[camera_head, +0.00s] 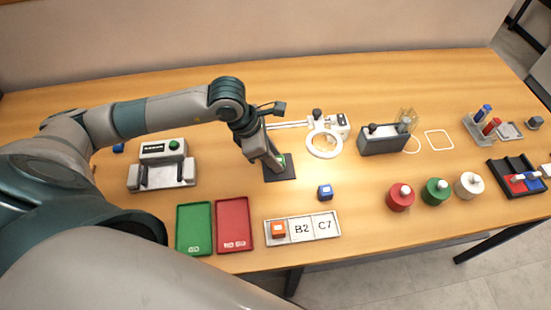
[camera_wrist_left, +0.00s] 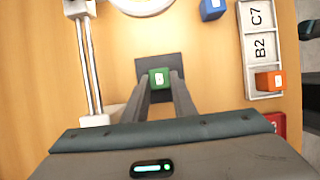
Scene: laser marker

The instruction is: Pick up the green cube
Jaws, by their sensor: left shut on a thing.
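The green cube (camera_wrist_left: 159,78) sits over the dark square pad (camera_wrist_left: 146,66) in the left wrist view, with a light label on its top. My left gripper (camera_wrist_left: 160,84) has its two fingers on either side of the cube and is shut on it. In the head view the left gripper (camera_head: 278,164) points down at the dark pad (camera_head: 281,175), and only a small green part of the cube (camera_head: 282,159) shows beside the fingers. I cannot tell whether the cube touches the pad. My right gripper is not in view.
A blue cube (camera_head: 325,192) lies in front, near the labelled tray (camera_head: 334,226) holding an orange cube (camera_head: 278,230). Green (camera_head: 194,229) and red (camera_head: 233,225) trays lie at the front left.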

